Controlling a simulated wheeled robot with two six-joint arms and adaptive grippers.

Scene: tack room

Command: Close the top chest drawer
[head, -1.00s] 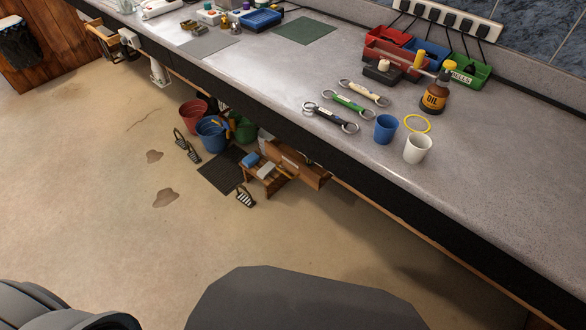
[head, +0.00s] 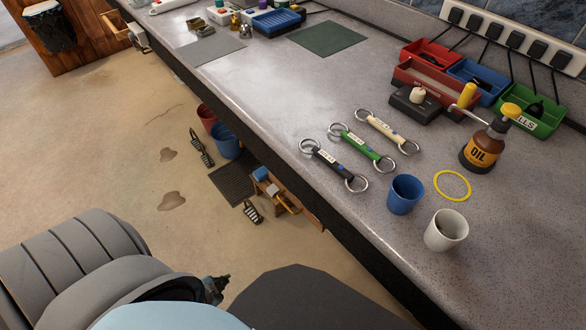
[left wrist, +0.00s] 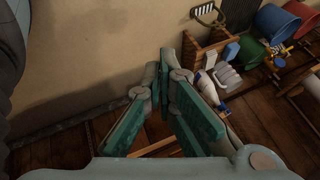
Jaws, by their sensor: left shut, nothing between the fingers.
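No chest drawer can be made out for certain. An open, drawer-like wooden box (head: 116,30) shows at the top left of the head view, at the bench's far end. A wooden box (head: 275,190) stands on the floor under the bench; the bench edge partly hides it. It may be the wooden box with brushes and a bottle in the left wrist view (left wrist: 203,60). My left gripper (head: 217,288) is low in the head view, mostly hidden by my arm. In the left wrist view its teal-padded fingers (left wrist: 163,68) are shut and empty, apart from the box. My right gripper is out of view.
The long grey bench (head: 270,95) runs diagonally, its dark front edge above the floor. A blue cup (head: 404,194), a white cup (head: 446,231) and an oil bottle (head: 484,145) stand on it. A blue bucket (head: 227,140) is below. The floor at left is open.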

